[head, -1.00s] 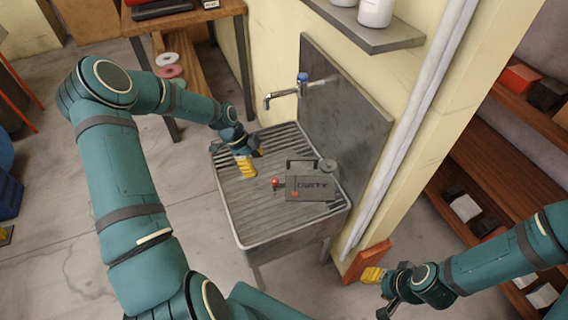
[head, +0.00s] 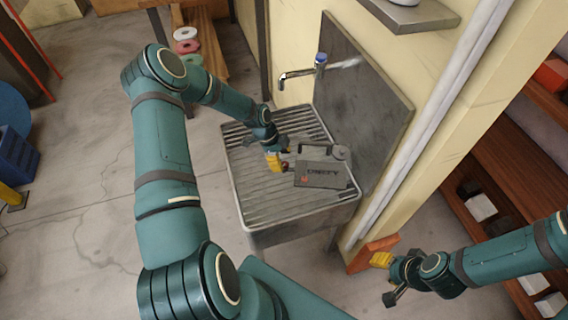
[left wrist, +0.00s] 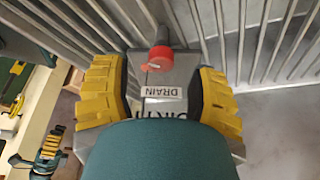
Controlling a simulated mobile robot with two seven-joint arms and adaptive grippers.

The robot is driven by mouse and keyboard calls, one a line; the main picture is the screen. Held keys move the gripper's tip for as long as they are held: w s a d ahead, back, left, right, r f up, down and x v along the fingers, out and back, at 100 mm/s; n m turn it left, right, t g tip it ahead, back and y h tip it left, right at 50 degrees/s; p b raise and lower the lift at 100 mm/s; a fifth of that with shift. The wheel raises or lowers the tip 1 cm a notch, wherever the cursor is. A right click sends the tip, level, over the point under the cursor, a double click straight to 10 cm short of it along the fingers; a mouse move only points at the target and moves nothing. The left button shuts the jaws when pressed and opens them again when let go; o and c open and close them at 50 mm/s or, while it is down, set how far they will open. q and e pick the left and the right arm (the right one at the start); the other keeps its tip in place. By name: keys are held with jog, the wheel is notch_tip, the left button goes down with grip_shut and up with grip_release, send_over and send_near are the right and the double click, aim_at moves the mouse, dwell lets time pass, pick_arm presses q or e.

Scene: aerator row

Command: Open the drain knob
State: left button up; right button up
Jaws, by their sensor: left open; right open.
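The drain knob (left wrist: 159,58) is red and shows in the left wrist view just beyond a label reading DRAIN. It is on the grey box marked DIRTY (head: 320,175), which sits on the ribbed sink. My left gripper (head: 276,163) is at the box's left end; its yellow fingers (left wrist: 160,85) are open, one on each side of the box's drain end. The knob lies between and slightly past the fingertips, and no finger visibly touches it. In the head view the gripper mostly hides the knob. My right gripper (head: 387,280) is open and empty, low in front of the wall corner.
The metal sink (head: 255,190) has a raised rim and a tall backsplash (head: 365,100). A tap (head: 300,74) reaches over its back left. A shelf (head: 415,14) is above. Wooden shelving (head: 500,190) stands at the right. The sink's left part is clear.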

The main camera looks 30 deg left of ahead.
pick_arm(q)
jog(key=shift+x, duration=1.15)
grip_shut()
